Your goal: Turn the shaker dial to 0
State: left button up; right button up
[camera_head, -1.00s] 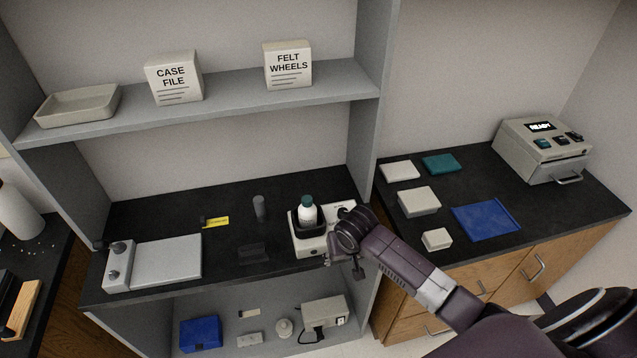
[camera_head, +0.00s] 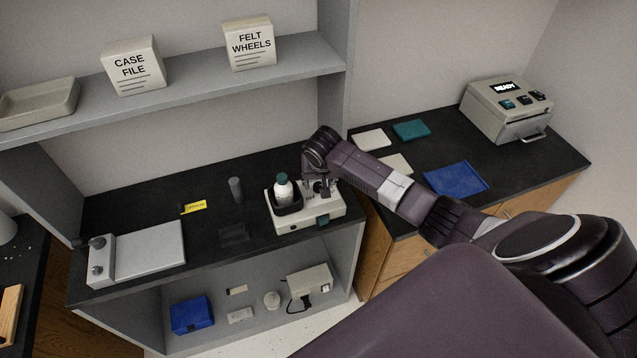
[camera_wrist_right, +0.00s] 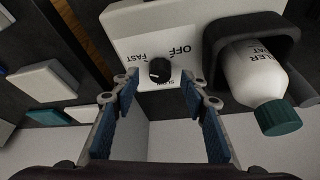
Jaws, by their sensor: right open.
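The shaker (camera_head: 318,213) is a white box on the black counter in the head view, with a black holder on its left part. A white bottle with a teal cap (camera_head: 283,187) stands in that holder. In the right wrist view the shaker's black dial (camera_wrist_right: 160,70) has a pale mark and lies between labels reading OFF, FAST and a partly hidden one. My right gripper (camera_wrist_right: 160,88) is open, its two blue-padded fingers on either side of the dial; I cannot tell whether they touch it. In the head view my right gripper (camera_head: 322,190) is over the shaker's right part. My left gripper is not in view.
A shelf (camera_head: 200,85) hangs above the counter. A flat-topped device (camera_head: 140,252) is further left. A cabinet side panel (camera_head: 335,110) rises close behind my right wrist.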

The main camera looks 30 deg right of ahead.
aim_at(318, 187)
jog(key=shift+x, duration=1.2)
grip_shut()
